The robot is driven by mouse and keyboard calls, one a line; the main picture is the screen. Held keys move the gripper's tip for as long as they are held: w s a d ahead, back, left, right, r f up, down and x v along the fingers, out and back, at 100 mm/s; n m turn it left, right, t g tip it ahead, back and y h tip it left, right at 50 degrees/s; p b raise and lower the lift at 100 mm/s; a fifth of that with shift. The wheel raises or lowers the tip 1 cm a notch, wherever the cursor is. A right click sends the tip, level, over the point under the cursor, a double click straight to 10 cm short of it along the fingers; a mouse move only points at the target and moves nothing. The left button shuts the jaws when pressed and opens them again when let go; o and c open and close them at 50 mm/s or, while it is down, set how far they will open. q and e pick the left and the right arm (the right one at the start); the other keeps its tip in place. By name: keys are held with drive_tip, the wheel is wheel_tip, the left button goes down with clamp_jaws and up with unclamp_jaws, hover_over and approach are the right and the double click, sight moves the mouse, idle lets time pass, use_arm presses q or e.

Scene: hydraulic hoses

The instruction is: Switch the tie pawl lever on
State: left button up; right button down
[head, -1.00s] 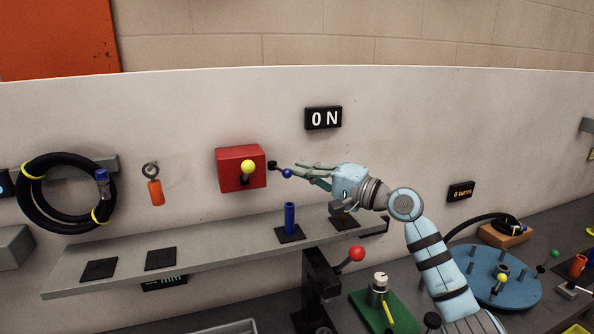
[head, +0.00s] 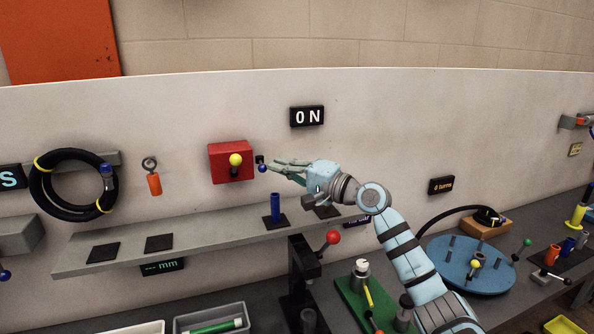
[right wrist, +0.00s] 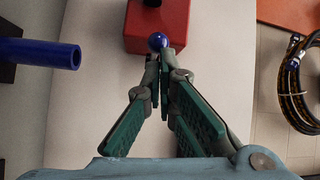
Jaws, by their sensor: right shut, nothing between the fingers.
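The red box (head: 232,162) is on the pale wall panel, with a yellow-knobbed lever (head: 236,160) on its front. A small lever with a blue ball (head: 262,167) sticks out at the box's right side; its ball hangs just below its black mount. In the right wrist view, the blue ball (right wrist: 157,41) is just beyond my fingertips. My right gripper (head: 271,166) is shut and empty, its tips at or very near the ball; contact cannot be told. A black sign (head: 307,116) above reads ON. My left gripper is out of view.
A grey shelf (head: 205,240) runs below the box, with an upright blue tube (head: 277,208) on it. A red-knobbed lever (head: 333,237) stands below the shelf. A black hose coil (head: 38,185) and an orange-handled tool (head: 154,183) hang to the left.

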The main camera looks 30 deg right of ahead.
drive_tip(key=s+b, duration=0.5)
drive_tip(key=s, duration=0.4)
drive_tip(key=shift+s, duration=0.2)
drive_tip(key=shift+s+f, duration=0.1)
drive_tip(key=shift+f, duration=0.05)
